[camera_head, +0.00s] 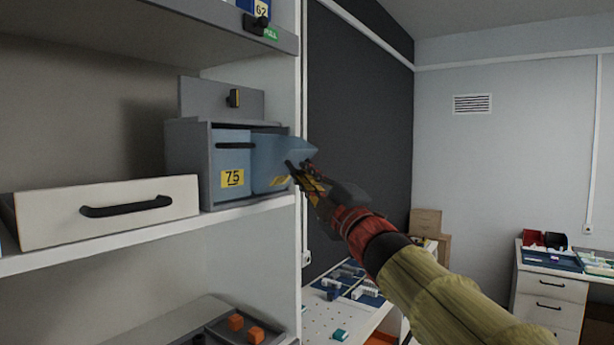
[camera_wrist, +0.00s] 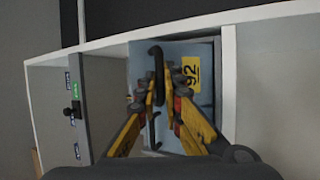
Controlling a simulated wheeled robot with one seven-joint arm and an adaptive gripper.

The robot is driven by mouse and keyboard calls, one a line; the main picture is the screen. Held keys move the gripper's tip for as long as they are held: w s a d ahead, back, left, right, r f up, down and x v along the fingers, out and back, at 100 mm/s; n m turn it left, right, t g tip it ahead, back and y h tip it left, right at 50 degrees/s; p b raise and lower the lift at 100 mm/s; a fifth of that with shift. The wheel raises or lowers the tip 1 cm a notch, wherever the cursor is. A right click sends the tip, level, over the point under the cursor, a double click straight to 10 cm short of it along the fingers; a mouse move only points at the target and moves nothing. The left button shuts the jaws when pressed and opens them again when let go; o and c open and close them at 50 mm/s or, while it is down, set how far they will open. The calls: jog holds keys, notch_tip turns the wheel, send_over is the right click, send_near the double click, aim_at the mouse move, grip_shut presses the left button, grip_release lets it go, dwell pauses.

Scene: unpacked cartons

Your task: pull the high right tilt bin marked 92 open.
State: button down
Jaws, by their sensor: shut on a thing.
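The blue tilt bin marked 92 (camera_head: 278,152) is the right one of two bins in a grey housing (camera_head: 186,160) on the shelf. Its front leans outward, past the face of the bin beside it. Its yellow 92 label (camera_wrist: 190,73) reads sideways in the wrist view. Its dark bar handle (camera_wrist: 156,58) lies between my fingers. My gripper (camera_head: 302,172) is shut on that handle, and it also shows in the wrist view (camera_wrist: 157,90). In the head view my fingers hide the handle and part of the front.
The bin marked 75 (camera_head: 232,168) stands closed at the left. A white drawer (camera_head: 110,210) with a black handle is farther left on the shelf (camera_head: 150,230). A white pegboard table (camera_head: 340,308) stands below right.

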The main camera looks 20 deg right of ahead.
jog(key=c, duration=1.9)
grip_release()
jog(key=v, duration=1.2)
